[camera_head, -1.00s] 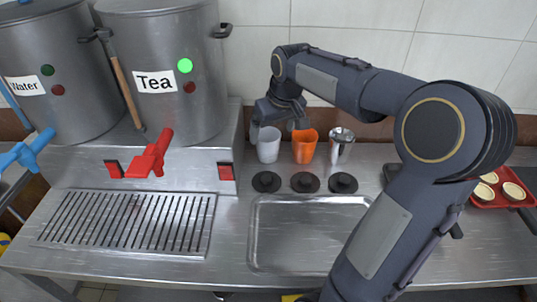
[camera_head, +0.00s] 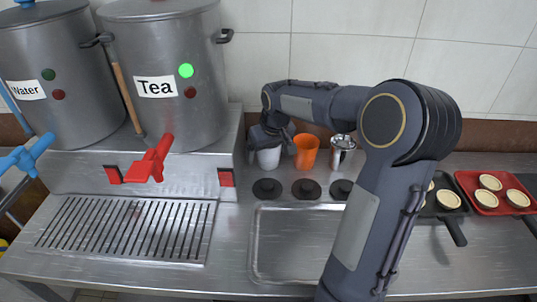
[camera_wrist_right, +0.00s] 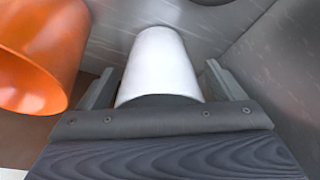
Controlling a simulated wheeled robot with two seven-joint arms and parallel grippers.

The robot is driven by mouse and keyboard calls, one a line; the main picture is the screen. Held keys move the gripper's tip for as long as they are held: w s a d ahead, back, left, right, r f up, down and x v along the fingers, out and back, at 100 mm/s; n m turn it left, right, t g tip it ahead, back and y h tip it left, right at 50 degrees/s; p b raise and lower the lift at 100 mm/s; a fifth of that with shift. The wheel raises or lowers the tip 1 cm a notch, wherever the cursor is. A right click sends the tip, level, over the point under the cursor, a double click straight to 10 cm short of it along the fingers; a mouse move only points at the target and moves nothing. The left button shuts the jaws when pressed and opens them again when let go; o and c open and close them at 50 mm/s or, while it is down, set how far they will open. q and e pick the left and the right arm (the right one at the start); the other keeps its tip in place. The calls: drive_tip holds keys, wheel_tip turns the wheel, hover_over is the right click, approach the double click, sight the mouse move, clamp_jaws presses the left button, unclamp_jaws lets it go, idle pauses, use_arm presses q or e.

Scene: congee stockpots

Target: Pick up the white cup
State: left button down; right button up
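The white cup (camera_head: 268,159) stands on the steel counter, left of an orange cup (camera_head: 306,152) and a metal cup (camera_head: 342,155). My right gripper (camera_head: 268,145) is at the white cup's upper part and hides its rim in the head view. In the right wrist view the white cup (camera_wrist_right: 160,68) lies between the two fingers of my right gripper (camera_wrist_right: 158,85). The fingers are spread, with a small gap visible on each side of the cup. The orange cup (camera_wrist_right: 38,55) is close beside the left finger. My left gripper is not in view.
The Tea stockpot (camera_head: 170,75) and Water stockpot (camera_head: 55,85) stand on a steel stand at left. Several black lids (camera_head: 305,188) lie before the cups. A steel tray (camera_head: 300,245) is in front. A red tray (camera_head: 480,205) with tarts is at right.

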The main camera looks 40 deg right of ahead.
drive_tip(key=c, duration=1)
drive_tip(key=shift+r, duration=0.1)
